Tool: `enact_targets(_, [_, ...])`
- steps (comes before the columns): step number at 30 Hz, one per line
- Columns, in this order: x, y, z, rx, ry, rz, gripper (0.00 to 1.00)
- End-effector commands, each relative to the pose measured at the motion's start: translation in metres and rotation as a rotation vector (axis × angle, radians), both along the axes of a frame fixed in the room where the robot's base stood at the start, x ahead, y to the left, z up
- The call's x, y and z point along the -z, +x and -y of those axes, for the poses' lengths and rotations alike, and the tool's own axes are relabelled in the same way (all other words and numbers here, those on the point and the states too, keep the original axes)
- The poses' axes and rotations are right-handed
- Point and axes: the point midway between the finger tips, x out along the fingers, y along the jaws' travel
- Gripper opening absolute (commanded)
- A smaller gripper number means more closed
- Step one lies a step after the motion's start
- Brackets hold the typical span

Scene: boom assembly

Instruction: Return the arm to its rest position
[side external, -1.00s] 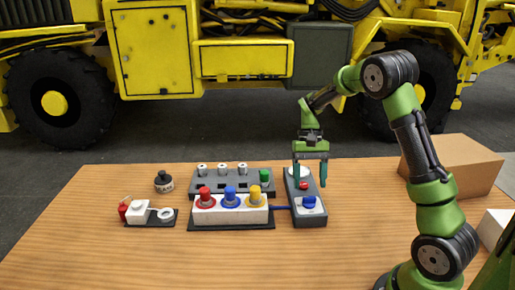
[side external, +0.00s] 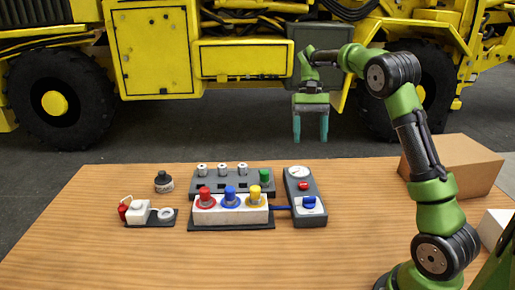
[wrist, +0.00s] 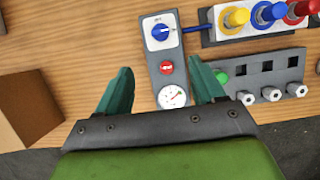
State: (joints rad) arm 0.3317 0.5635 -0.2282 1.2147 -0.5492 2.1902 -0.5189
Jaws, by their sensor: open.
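My gripper (side external: 310,128) is open and empty, raised well above the far edge of the table, with its fingers pointing down. In the side view it is above and behind the grey gauge box (side external: 304,207), which has a round white gauge, a red button and a blue knob. In the wrist view the two teal fingers (wrist: 160,88) are spread apart, and the gauge box (wrist: 161,62) shows between and beyond them. Nothing is between the fingers.
A white block (side external: 231,212) with red, blue and yellow knobs stands beside the gauge box, before a grey rack (side external: 228,180). A black bottle (side external: 164,183) and a small tray (side external: 160,221) are at left. Cardboard boxes (side external: 460,165) stand at right. A yellow machine (side external: 155,50) is behind.

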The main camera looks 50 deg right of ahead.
Motion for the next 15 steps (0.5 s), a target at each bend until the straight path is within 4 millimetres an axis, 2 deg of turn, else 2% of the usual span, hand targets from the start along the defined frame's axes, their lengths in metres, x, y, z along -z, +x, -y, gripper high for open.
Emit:
enact_targets(5, [0.004,0.002,0.006,0.004,-0.032,0.009,0.68])
enact_targets(9, [0.022,-0.005,0.008,-0.011,-0.07,0.031,0.68])
enact_targets(11, [0.023,-0.01,0.002,-0.028,-0.087,0.071,0.68])
enact_targets(15, [0.015,-0.023,-0.028,-0.075,-0.124,0.203,0.68])
